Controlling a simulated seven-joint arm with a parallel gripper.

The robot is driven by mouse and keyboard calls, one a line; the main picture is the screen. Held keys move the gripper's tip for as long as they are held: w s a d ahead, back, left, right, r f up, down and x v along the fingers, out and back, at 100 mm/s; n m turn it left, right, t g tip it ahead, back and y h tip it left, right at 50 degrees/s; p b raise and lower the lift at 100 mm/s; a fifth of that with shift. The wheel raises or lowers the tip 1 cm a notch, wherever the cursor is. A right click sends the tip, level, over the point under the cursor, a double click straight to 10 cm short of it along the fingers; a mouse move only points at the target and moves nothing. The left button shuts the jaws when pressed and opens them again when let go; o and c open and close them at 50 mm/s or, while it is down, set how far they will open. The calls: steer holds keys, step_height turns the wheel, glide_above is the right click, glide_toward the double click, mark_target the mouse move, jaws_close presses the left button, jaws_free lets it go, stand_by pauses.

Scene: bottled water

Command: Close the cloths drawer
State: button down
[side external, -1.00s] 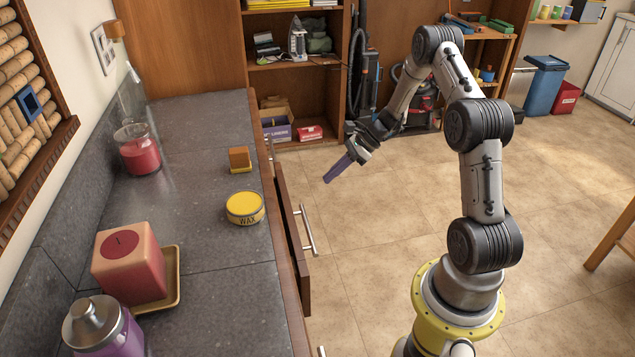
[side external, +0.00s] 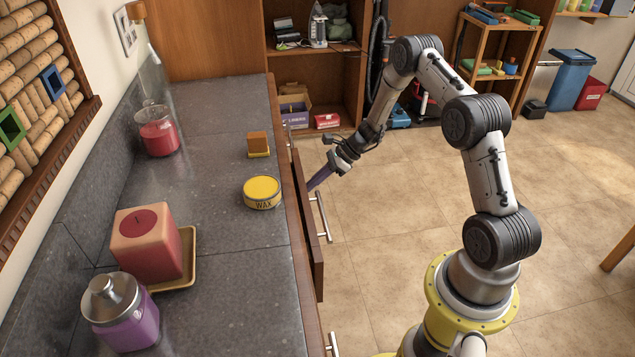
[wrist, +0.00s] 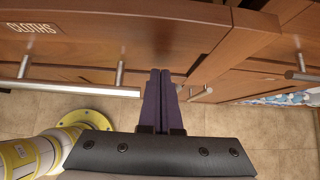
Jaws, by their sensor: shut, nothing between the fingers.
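The cloths drawer (side external: 311,245) stands a little out from the cabinet under the counter in the side view. Its wooden front, with a CLOTHS label (wrist: 38,27) and a bar handle (wrist: 80,88), fills the upper left of the wrist view. The handle also shows in the side view (side external: 323,217). My gripper (side external: 312,187) is at the far end of this drawer front, with its purple fingers pointing down toward the cabinet. In the wrist view the fingers (wrist: 160,73) are shut and empty, close to the wood. I cannot tell whether they touch it.
The counter (side external: 225,225) holds a yellow wax tin (side external: 262,192), a small brown block (side external: 258,144), candles and a purple jar (side external: 120,315). Another handle (wrist: 302,76) and a patterned blue-white thing (wrist: 290,98) show at the right. The tiled floor beside the drawer is clear.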

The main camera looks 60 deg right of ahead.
steer(key=shift+w+a+r, duration=0.1)
steer(key=shift+w+a, duration=1.8)
steer(key=shift+a, duration=0.05)
